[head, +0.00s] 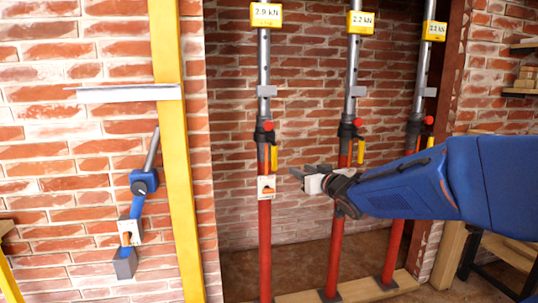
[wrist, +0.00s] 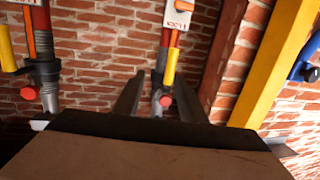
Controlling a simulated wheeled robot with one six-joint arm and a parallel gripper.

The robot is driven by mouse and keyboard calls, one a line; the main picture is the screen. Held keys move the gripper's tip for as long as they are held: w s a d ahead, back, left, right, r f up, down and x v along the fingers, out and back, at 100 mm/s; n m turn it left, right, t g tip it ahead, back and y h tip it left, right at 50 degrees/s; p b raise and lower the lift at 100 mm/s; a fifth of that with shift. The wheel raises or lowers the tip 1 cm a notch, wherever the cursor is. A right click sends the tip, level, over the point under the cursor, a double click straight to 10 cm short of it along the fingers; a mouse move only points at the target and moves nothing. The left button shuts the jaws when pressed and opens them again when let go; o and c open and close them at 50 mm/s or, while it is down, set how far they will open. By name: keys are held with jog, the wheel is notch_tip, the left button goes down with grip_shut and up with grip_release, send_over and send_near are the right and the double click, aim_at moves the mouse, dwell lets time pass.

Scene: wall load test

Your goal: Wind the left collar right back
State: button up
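Three red and grey props stand against the brick wall. The left prop (head: 265,235) has a dark collar (head: 264,136) with a red knob (head: 268,126) and a yellow handle (head: 274,157) below it; its display (head: 266,15) reads 2.0 kN. My gripper (head: 298,175) is to the right of this prop, lower than the collar, with a gap in the picture. In the wrist view, which looks upside down, my gripper's fingers (wrist: 158,98) are apart with nothing held. The left prop's red knob (wrist: 166,101) and yellow handle (wrist: 170,67) show between them, farther off.
The middle prop (head: 336,250), display 2.2 kN, stands behind my gripper. The right prop (head: 394,248) is partly hidden by my arm. A yellow post (head: 178,150) with a pale ledge (head: 125,94) and a blue wall fixture (head: 144,182) are left. A wooden sill (head: 355,290) runs below.

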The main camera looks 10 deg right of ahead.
jog(key=w+a+y, duration=0.1)
jog(key=w+a, duration=0.2)
jog(key=w, duration=0.6)
jog(key=w+a+n+y, duration=0.1)
jog(key=w+a, duration=0.3)
jog(key=w, duration=0.5)
jog(key=shift+w+r+t, duration=0.3)
jog(key=shift+w+r, duration=0.05)
jog(key=shift+r, duration=0.1)
grip_shut()
